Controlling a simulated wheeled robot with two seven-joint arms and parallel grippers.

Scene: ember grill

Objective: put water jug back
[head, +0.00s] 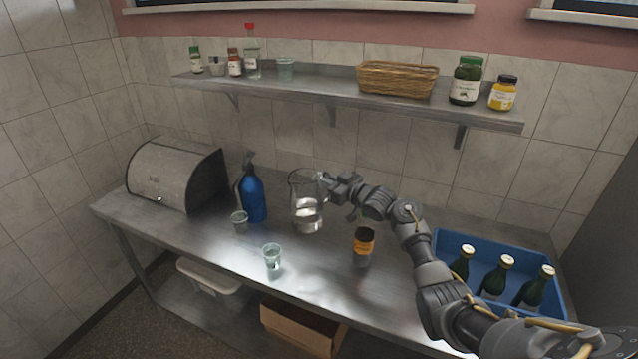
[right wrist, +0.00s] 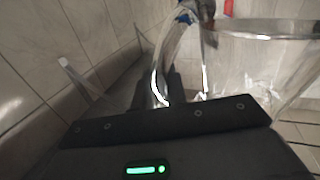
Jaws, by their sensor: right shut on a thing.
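A clear glass water jug (head: 307,211) stands upright at the middle of the steel counter, with some water in its lower part. Whether its base touches the counter is hard to tell. My right gripper (head: 328,181) reaches in from the right and is shut on the jug's handle. In the right wrist view the handle (right wrist: 160,75) runs between the dark fingers, and the jug's clear wall (right wrist: 262,62) fills the right side. My left gripper is not in view.
A blue spray bottle (head: 252,197) and a glass (head: 239,221) stand left of the jug. Another glass (head: 272,257) and an orange-labelled jar (head: 363,246) stand nearer the front. A bread bin (head: 172,176) is far left; a blue crate (head: 451,240) with bottles is right. A shelf (head: 330,98) hangs above.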

